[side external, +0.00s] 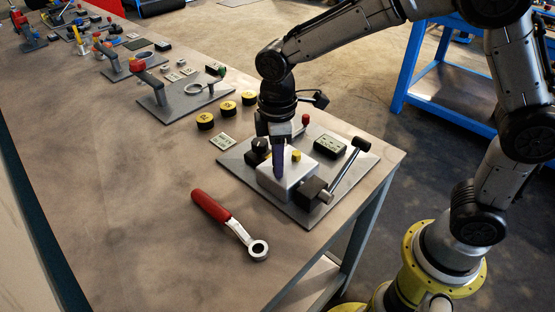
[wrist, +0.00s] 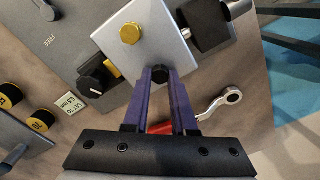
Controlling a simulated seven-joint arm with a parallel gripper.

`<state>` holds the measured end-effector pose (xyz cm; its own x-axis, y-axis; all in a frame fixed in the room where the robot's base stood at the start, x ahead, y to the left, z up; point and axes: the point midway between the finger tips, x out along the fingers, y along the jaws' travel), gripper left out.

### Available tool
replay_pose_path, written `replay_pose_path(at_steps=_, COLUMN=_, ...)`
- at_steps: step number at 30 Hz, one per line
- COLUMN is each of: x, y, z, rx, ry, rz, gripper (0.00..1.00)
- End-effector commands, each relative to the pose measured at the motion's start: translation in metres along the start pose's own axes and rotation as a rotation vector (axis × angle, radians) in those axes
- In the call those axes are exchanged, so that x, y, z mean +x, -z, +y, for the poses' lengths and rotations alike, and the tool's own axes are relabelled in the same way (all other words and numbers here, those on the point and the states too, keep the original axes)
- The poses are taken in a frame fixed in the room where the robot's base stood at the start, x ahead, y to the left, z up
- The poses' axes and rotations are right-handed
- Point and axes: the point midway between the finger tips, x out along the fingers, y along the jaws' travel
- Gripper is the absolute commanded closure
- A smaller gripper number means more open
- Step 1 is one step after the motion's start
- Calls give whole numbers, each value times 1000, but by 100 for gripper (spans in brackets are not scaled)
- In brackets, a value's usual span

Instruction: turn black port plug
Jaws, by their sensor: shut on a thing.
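The black port plug (wrist: 160,75) is a small dark hex head on the face of a pale grey block (wrist: 160,42). My gripper (wrist: 160,78) has its two purple fingers closed on the plug's sides, and the plug sits at the block's edge nearest my gripper. A yellow plug (wrist: 130,33) is on the same block, apart from my fingers. In the side view the block (side external: 290,184) stands on a grey plate, my gripper (side external: 279,172) points down onto it, and the yellow plug (side external: 297,156) shows behind. My fingers hide the black plug there.
A black knob (side external: 260,146), a lever with a black grip (side external: 350,165), a black box (side external: 314,191) and a display (side external: 331,146) crowd the plate. A red-handled ring wrench (side external: 225,219) lies on open tabletop in front. Yellow-topped black cylinders (side external: 228,108) stand behind.

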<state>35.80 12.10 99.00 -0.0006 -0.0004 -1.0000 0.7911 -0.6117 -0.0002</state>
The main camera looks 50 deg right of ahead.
Motion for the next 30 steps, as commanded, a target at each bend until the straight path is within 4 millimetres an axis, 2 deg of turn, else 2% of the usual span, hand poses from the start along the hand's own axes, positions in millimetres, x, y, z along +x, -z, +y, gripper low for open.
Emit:
replay_pose_path(at_steps=12, x=-1, y=0, z=0, rx=-250, ry=-1, rz=2, gripper=100)
replay_pose_path(at_steps=30, x=-1, y=0, z=0, rx=-310, ry=-2, rz=2, gripper=100)
